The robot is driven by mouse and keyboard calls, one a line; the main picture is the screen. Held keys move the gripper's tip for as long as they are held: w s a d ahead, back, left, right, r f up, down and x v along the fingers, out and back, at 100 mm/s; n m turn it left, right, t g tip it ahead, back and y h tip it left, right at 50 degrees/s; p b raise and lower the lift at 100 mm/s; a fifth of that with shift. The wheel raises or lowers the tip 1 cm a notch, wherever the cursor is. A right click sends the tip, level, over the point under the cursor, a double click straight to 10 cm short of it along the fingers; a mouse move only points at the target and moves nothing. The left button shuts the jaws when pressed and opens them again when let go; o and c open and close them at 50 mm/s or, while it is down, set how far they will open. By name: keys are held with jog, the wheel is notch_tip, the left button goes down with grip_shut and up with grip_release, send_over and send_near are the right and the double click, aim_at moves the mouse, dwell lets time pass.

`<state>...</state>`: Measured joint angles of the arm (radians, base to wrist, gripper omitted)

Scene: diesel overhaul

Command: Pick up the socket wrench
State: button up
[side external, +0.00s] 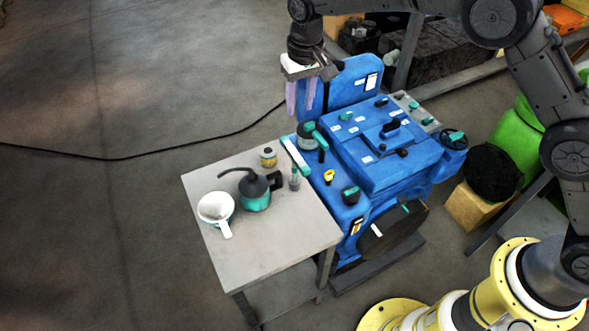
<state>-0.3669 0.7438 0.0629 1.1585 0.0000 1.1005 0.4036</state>
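I cannot clearly make out a socket wrench in the side external view. A long thin teal and white bar (295,156) lies along the left edge of the blue engine (385,150), beside the table; I cannot tell whether it is the wrench. My gripper (301,108) hangs pointing down in front of the engine's raised rear part, above and behind the bar. Its two pale pinkish fingers are apart, with nothing visible between them.
A grey table (265,240) stands left of the engine. It holds a white funnel-like vessel (216,208), a teal oil can (256,192), a small jar (268,157) and a small bottle (294,180). Its front part is clear. A black cable (150,154) crosses the floor.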

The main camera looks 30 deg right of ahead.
send_over(296, 153)
jog(key=shift+g, duration=0.4)
notch_tip(296, 153, down, 5)
jog(key=shift+f, duration=0.15)
notch_tip(296, 153, down, 7)
jog(key=shift+r, duration=0.1)
jog(key=shift+w+a+f, duration=0.1)
jog(key=shift+a+f, duration=0.05)
jog(key=shift+f, duration=2.95)
grip_shut()
jog(key=shift+r, duration=0.15)
